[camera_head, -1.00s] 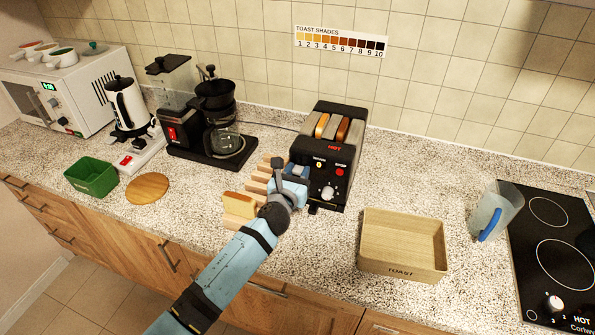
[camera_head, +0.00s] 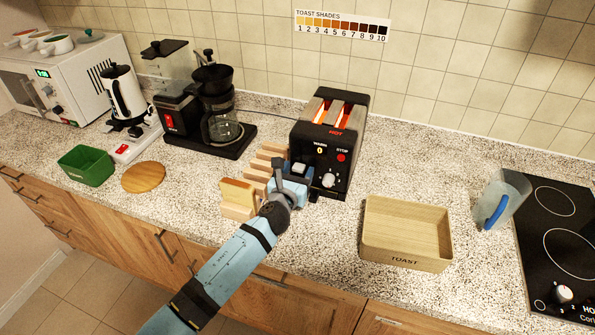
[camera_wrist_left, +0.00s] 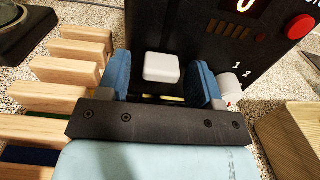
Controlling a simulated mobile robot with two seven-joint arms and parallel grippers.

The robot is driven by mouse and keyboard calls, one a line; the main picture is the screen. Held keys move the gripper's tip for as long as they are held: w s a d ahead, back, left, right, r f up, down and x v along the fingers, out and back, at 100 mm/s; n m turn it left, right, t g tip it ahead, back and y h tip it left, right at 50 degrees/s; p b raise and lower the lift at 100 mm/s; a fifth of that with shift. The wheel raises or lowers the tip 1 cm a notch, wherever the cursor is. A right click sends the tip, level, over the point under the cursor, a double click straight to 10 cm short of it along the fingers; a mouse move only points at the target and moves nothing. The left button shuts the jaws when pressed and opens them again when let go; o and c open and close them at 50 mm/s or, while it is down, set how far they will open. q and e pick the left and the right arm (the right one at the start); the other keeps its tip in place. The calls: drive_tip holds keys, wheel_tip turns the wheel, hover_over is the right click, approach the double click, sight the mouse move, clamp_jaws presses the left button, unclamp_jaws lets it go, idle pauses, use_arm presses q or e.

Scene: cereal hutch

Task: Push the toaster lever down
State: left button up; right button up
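The black toaster (camera_head: 332,140) stands on the counter. Its two top slots glow orange and no bread stands above them. Its white lever knob (camera_head: 299,168) is low on the front face. My left gripper (camera_head: 293,180) is at that face; in the left wrist view its blue fingers (camera_wrist_left: 162,85) are apart, one on each side of the white lever knob (camera_wrist_left: 162,67), with a small gap on both sides. Whether anything touches the knob from above or below cannot be told. My right gripper is out of view.
A wooden rack (camera_head: 262,165) with a bread slice (camera_head: 238,193) stands close left of the toaster. A wooden TOAST tray (camera_head: 405,262) is to the right, then a jug (camera_head: 503,195) and a cooktop (camera_head: 560,235). A coffee maker (camera_head: 215,115) stands left, behind the rack.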

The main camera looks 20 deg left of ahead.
use_arm(q)
drive_tip(key=shift+r, duration=0.1)
drive_tip(key=s+b, duration=0.1)
drive_tip(key=s, duration=1.3)
drive_tip(key=shift+a, duration=0.25)
